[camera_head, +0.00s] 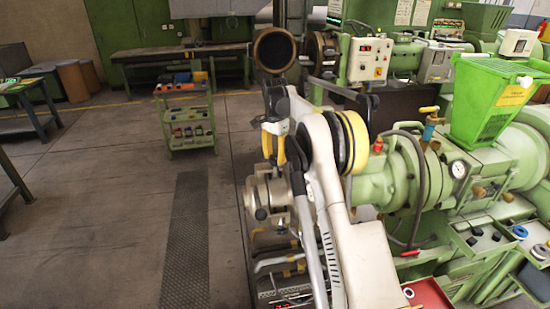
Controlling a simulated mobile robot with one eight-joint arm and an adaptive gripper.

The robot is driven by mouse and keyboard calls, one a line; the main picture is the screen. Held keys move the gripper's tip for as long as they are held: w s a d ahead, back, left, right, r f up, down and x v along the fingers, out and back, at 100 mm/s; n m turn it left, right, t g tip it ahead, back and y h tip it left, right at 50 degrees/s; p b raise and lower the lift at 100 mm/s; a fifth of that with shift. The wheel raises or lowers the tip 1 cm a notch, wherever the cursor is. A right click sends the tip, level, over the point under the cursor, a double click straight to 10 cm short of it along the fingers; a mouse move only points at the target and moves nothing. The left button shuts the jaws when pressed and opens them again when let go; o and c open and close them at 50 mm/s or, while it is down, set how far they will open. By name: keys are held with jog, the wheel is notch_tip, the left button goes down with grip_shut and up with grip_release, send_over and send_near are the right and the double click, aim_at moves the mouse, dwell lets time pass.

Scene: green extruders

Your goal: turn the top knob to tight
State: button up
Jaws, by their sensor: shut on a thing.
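My gripper (274,157) is at the end of my white arm, left of the extruder's green barrel. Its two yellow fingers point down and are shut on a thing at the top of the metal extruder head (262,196). That place fits the top knob, but the knob itself is hidden between the fingers and too small to make out. Its turn and any tight marking cannot be read. My arm covers part of the head and the barrel behind it.
The green extruder (400,180) with a green hopper (493,100) fills the right side. A brass valve (429,127) and a gauge (458,169) stand on it. A red tray (430,293) is at lower right.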

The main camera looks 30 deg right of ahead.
aim_at(275, 157)
dwell(0.3)
jog(key=o, duration=1.2)
notch_tip(275, 157, up, 12)
jog(key=shift+a, duration=0.1)
